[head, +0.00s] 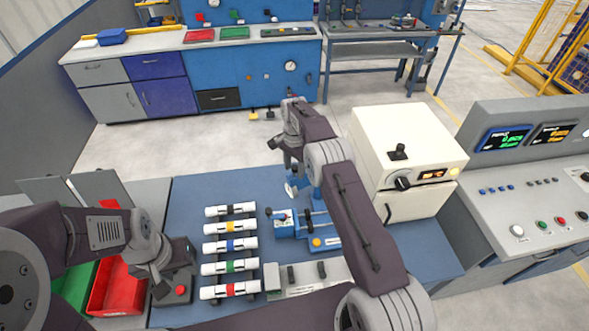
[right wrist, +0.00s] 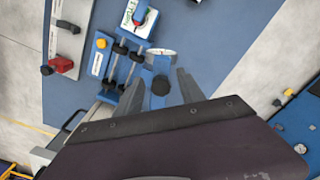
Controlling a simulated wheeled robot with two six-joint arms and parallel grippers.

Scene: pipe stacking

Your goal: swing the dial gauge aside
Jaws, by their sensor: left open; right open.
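The dial gauge (right wrist: 160,52) has a white face on a blue arm with a black knob (right wrist: 160,86), in the right wrist view. In the head view its pale face (head: 291,188) shows behind the blue measuring fixture (head: 287,228), partly hidden by my right arm. My right gripper (right wrist: 162,92) is open, with one finger on each side of the blue arm and knob; I cannot tell whether they touch. My left gripper (head: 158,277) is at the left of the table, beside a grey box with a red button, away from the gauge. Its fingertips are hard to make out.
Several white pipes with coloured bands (head: 230,228) lie on a rack left of the fixture. A cream machine (head: 405,150) stands to the right. Red (head: 117,288) and green bins are at the left. Some blue table top (head: 185,200) is clear behind the rack.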

